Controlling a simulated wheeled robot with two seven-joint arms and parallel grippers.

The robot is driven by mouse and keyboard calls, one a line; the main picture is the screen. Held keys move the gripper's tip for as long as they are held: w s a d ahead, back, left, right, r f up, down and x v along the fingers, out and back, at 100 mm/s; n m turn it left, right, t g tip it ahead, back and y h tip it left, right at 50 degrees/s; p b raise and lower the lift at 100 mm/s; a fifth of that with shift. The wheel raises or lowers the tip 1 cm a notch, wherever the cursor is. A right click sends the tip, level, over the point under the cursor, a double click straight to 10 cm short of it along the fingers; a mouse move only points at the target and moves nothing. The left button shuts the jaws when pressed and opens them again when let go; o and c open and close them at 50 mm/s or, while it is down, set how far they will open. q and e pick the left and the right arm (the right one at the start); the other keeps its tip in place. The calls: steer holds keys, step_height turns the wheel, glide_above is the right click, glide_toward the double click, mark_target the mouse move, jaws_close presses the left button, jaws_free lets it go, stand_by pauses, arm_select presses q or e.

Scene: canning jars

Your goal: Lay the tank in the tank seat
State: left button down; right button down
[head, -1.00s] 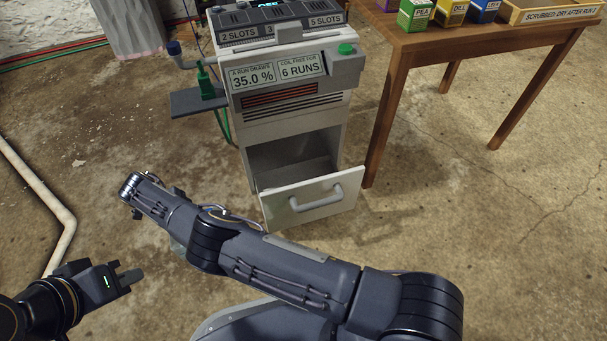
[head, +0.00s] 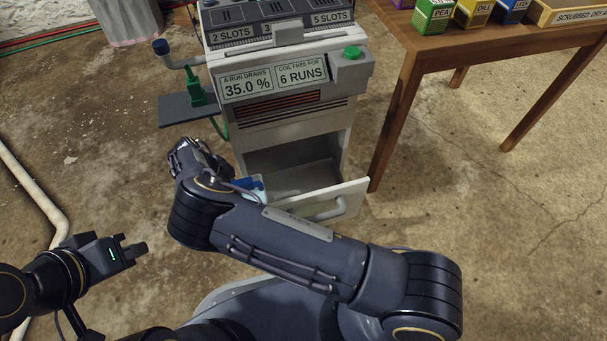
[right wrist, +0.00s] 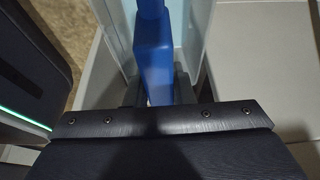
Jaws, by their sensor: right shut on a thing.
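The tank (head: 250,184) is a translucent light-blue vessel, mostly hidden behind my right arm in the head view. It shows at the left side of the open drawer (head: 340,205). In the right wrist view its blue handle (right wrist: 154,55) lies between my right gripper's fingers (right wrist: 158,92), which are shut on it. Pale walls lie close around the tank there. I cannot tell whether it touches the drawer floor. No part is clearly marked as the tank seat. My left gripper (head: 130,244) is empty and open, low at the left.
The white machine (head: 280,130) stands above the drawer, with a green button (head: 352,52). A grey side shelf (head: 185,110) with a green fitting juts left. A wooden table (head: 440,52) with coloured boxes stands at right. Bare floor lies left and right.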

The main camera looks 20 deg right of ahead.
mark_target(259, 183)
steer(key=d, duration=0.7)
steer(key=shift+w+d, duration=0.1)
steer(key=shift+d, duration=0.2)
steer(key=d+f+p, duration=0.2)
steer(key=d+f, duration=0.1)
steer(key=d, duration=1)
steer(key=shift+w+d+f, duration=0.25)
steer(key=shift+w+d, duration=0.05)
steer(key=shift+d, duration=0.1)
steer(key=shift+f, duration=0.2)
steer(key=c, duration=1.3)
jaws_free()
steer(key=shift+o, duration=0.2)
steer(key=shift+r, duration=0.15)
